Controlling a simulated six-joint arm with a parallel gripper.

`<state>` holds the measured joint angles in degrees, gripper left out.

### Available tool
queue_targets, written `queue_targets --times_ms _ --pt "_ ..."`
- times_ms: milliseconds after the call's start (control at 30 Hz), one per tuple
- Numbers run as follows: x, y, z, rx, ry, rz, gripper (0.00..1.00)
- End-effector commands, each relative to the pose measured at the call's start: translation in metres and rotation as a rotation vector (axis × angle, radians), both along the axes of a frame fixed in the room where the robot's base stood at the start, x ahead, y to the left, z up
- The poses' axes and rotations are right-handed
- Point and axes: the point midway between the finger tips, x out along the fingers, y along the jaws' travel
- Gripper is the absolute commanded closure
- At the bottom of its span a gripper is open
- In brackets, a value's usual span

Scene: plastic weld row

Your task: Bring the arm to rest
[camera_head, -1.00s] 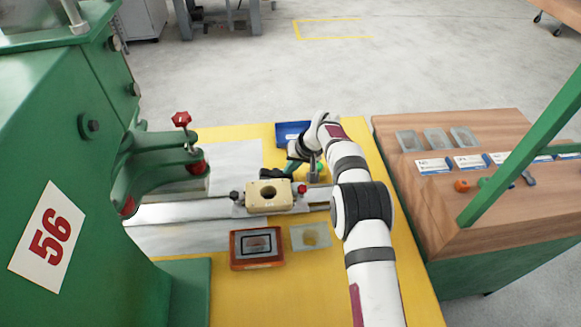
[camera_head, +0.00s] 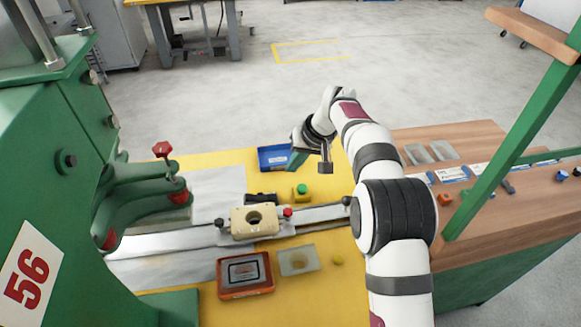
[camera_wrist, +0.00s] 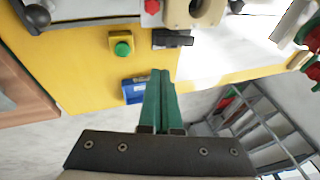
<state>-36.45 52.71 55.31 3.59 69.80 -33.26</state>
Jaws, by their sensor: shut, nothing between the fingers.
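My arm reaches over the yellow table (camera_head: 330,290) in the head view, with its wrist raised above the far part of the table. My gripper (camera_head: 297,160) hangs there, its green fingers close to the blue bin in the picture. In the wrist view my gripper (camera_wrist: 160,90) shows its two green fingers pressed together with nothing between them. The fingertips point toward the table's far edge and overlap the view of the blue bin (camera_wrist: 134,90). I cannot tell the exact height of the fingers above the table.
A cream block with a hole (camera_head: 242,222) sits on the metal rail. A green button on a yellow box (camera_head: 301,191) stands behind it. An orange-framed tray (camera_head: 245,288) lies in front. The green press (camera_head: 50,170) stands left, a wooden bench (camera_head: 480,140) right.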

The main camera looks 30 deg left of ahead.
Motion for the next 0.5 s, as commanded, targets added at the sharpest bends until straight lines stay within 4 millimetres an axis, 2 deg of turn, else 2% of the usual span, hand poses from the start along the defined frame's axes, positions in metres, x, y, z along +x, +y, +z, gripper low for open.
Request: queue_targets --times_ms 300,367,467,500 --pt "0.000 0.000 0.000 0.000 0.000 -0.001 1.00" --pt "0.001 -0.007 0.005 -0.003 0.003 -0.017 1.00" --pt "0.001 -0.055 0.037 -0.028 0.032 -0.126 1.00" --pt "-0.005 -0.088 0.055 -0.045 0.052 -0.199 1.00"
